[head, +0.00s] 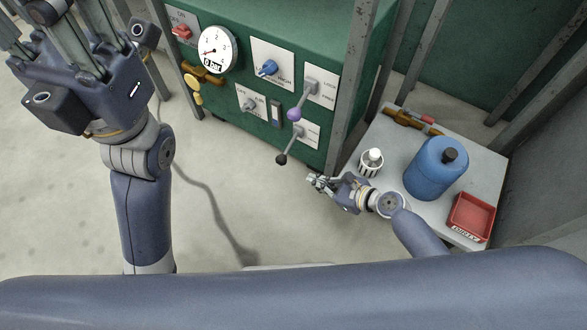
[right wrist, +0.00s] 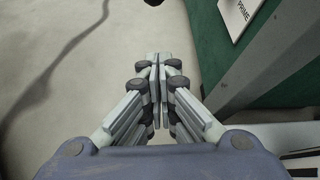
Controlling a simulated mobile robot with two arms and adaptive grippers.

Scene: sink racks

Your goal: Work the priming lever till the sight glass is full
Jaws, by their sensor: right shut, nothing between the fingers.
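The priming lever (head: 290,147) is the lower one on the green panel, with a black knob angled down and left; its plate (right wrist: 238,14) reads PRIME in the right wrist view. The sight glass (head: 275,113) is a small dark upright window left of the levers; its level is too small to read. My right gripper (head: 313,181) is shut and empty, below and right of the black knob and apart from it. Its closed fingers (right wrist: 154,62) show in the right wrist view. My left gripper (head: 62,40) is raised at upper left, its fingertips not clear.
A purple-knobbed lever (head: 294,114) sits just above the priming lever. A pressure gauge (head: 215,50) is at upper left of the panel. A grey post (head: 352,90) stands right of the levers. A side table (head: 400,140) holds a white bottle, a blue jug (head: 430,172) and a red tray (head: 471,214).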

